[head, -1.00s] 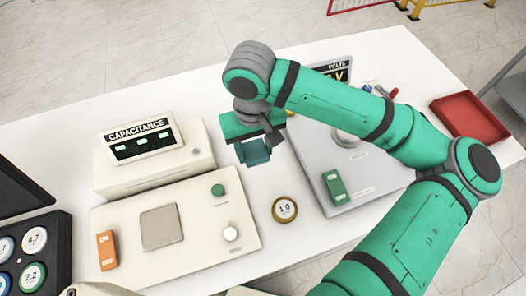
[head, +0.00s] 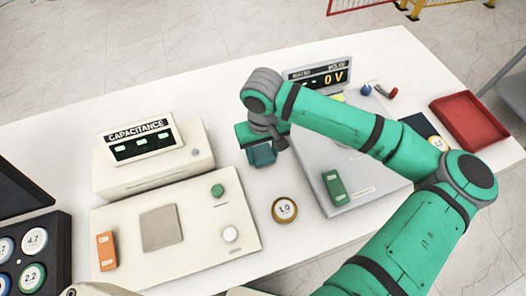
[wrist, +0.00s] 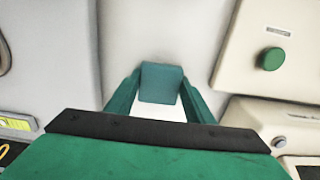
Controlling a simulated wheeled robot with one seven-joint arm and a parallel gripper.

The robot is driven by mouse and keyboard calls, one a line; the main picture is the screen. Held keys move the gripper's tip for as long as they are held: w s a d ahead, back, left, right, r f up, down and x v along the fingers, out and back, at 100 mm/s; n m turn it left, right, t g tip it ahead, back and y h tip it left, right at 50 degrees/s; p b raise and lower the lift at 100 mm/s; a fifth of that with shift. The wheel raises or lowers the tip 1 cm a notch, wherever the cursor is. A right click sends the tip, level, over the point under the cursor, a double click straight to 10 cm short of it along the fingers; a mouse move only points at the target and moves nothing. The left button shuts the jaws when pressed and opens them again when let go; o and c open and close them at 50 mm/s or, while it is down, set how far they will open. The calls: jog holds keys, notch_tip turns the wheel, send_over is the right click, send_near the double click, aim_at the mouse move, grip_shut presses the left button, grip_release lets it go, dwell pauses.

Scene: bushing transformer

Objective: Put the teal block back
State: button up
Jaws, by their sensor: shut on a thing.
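The teal block (head: 262,154) is held by my gripper (head: 264,150) in the head view, over the white table between the capacitance meter and the grey volts unit. In the wrist view the teal block (wrist: 161,83) sits between the two green fingers of my gripper (wrist: 160,92), with white table surface behind it. The gripper is shut on it. The block appears to be above the table; its exact height is hard to tell.
The capacitance meter (head: 150,170) and its cream panel (head: 120,218) stand left. A round 1.0 piece (head: 285,209) lies on the table (head: 262,190). The grey volts unit (head: 350,205) is right, with a red tray (head: 470,118) beyond. A black case (head: 62,262) holds round pieces.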

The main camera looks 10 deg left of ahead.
aim_at(263, 154)
jog(key=shift+f, duration=0.15)
jog(key=o, duration=1.1)
notch_tip(263, 154, up, 12)
dwell(0.4)
